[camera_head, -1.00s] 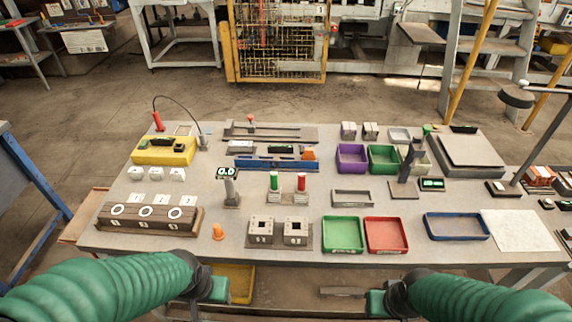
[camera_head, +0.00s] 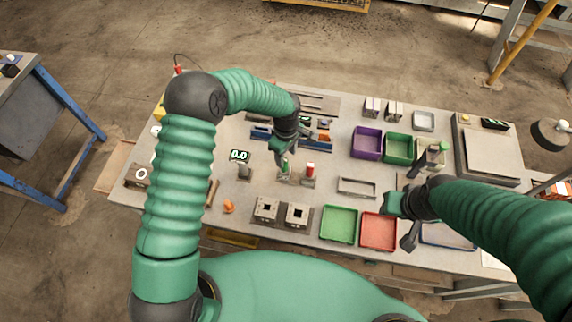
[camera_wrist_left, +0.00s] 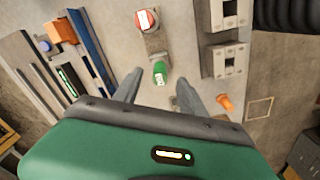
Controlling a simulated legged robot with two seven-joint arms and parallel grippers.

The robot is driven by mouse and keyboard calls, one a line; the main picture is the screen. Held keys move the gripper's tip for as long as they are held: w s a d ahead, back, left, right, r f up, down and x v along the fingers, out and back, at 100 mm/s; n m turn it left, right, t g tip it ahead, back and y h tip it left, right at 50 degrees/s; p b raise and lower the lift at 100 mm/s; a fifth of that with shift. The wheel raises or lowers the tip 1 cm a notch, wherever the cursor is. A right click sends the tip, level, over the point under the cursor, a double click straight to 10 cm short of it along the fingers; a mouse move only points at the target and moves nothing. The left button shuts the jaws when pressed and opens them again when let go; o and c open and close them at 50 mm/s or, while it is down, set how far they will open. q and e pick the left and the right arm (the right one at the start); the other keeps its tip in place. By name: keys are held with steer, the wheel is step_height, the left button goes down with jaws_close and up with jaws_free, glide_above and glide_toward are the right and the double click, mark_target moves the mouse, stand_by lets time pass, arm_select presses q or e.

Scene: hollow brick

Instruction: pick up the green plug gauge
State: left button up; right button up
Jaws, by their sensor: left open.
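The green plug gauge (camera_head: 285,166) stands in a small grey holder on the table, beside the red plug gauge (camera_head: 310,169). In the left wrist view the green plug gauge (camera_wrist_left: 159,72) lies between the two grey fingers, near their tips, with the red one (camera_wrist_left: 147,20) farther off. My left gripper (camera_head: 286,156) is open over the green gauge and partly covers it in the head view; its fingers also show in the wrist view (camera_wrist_left: 158,88). I cannot tell whether they touch it. My right gripper (camera_head: 403,222) is over the table's right part; its jaws are unclear.
Two square-holed blocks (camera_head: 267,209) stand in front of the gauges. A small display (camera_head: 239,156) on a stand is left of them. Green (camera_head: 339,223) and red (camera_head: 379,231) trays lie to the right. A blue rail (camera_head: 262,133) is behind.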

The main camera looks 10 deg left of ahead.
mark_target(285, 165)
arm_select(q)
steer(key=f, duration=0.1)
steer(key=w+f, duration=0.1)
steer(key=f, duration=0.1)
steer(key=shift+w, duration=0.15)
steer(key=f+p, duration=0.1)
steer(key=s+a+f+p, duration=0.1)
steer(key=f, duration=0.1)
steer(key=f+p, duration=0.1)
steer(key=shift+s+a+f, duration=0.15)
steer(key=shift+a, duration=0.1)
steer(key=shift+f, duration=0.15)
steer(key=shift+d+f, duration=0.1)
steer(key=shift+d, duration=0.2)
steer(key=shift+c, duration=0.3)
steer(key=shift+w+d, duration=0.25)
steer(key=shift+d, duration=0.05)
steer(key=c, duration=0.5)
steer(key=shift+d, duration=0.1)
steer(key=shift+c, duration=1.2)
steer(key=shift+s, duration=0.1)
steer(key=shift+c, duration=1.1)
steer(key=shift+a, duration=0.25)
jaws_close()
steer(key=shift+a, duration=0.3)
arm_select(e)
steer(key=r, duration=0.2)
steer(key=w+a+r, duration=0.1)
